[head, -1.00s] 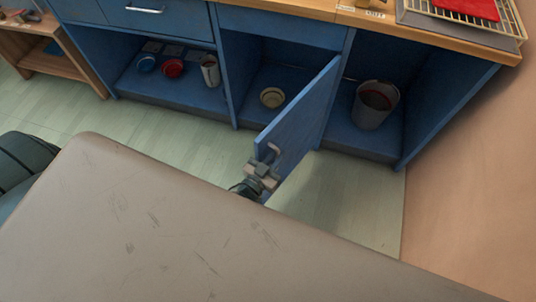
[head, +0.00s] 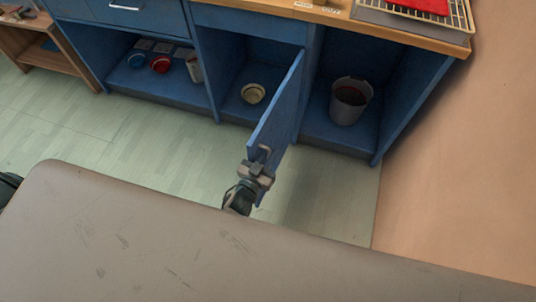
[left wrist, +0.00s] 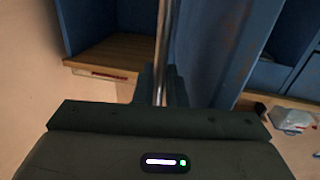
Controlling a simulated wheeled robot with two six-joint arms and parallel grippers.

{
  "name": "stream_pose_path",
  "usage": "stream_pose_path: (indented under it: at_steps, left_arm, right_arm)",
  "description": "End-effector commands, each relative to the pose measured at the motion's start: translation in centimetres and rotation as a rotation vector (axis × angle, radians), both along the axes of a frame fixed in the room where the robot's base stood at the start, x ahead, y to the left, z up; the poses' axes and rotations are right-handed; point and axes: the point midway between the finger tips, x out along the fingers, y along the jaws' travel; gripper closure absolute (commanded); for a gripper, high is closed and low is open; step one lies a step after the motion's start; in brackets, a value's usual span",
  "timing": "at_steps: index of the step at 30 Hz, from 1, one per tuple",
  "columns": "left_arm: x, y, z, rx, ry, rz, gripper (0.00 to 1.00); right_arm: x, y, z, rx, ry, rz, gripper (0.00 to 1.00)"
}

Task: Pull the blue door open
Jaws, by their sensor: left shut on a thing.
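The blue door (head: 278,104) stands swung out from the middle bay of the blue cabinet, hinged on the bay's right side. Its free edge points toward me. A metal handle (head: 264,151) sits near that free edge; in the left wrist view it shows as a shiny upright bar (left wrist: 164,45) beside the blue door panel (left wrist: 212,45). My left gripper (head: 260,165) is shut on the handle, in front of the door's near end. The fingertips are partly hidden in both views. My right gripper is not in view.
The open middle bay holds a small bowl (head: 253,93). A grey bucket (head: 350,101) stands in the right bay, and red and blue items and a can (head: 194,68) in the left bay. A wall (head: 450,190) is at right. Pale floor (head: 130,140) is clear.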

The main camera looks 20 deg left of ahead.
Motion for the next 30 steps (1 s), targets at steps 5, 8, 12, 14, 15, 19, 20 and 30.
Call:
stream_pose_path:
  at_steps: [5,8,12,14,15,19,20,30]
  left_arm:
    - [0.1,0.0,0.0,0.000,-0.002,0.000,1.00]
    - [0.1,0.0,0.1,0.000,-0.002,0.000,0.78]
    - [0.1,0.0,0.0,0.000,-0.002,0.000,0.76]
    - [0.0,0.0,0.0,-0.001,-0.002,0.000,0.76]
    - [0.0,0.0,0.0,-0.001,-0.001,0.000,0.76]
    - [-0.4,0.1,0.0,-0.001,0.000,0.000,0.76]
    - [-0.7,0.2,0.0,-0.001,0.000,0.000,0.76]
    - [-7.0,1.6,-0.2,0.000,0.001,0.000,0.76]
  right_arm:
    - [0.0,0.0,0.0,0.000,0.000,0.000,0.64]
    - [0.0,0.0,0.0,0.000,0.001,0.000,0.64]
    - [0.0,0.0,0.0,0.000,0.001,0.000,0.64]
    - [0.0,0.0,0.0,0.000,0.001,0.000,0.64]
    - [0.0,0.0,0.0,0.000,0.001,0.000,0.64]
    - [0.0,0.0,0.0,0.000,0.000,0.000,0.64]
    - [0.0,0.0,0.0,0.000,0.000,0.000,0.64]
    - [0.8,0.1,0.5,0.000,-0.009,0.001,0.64]
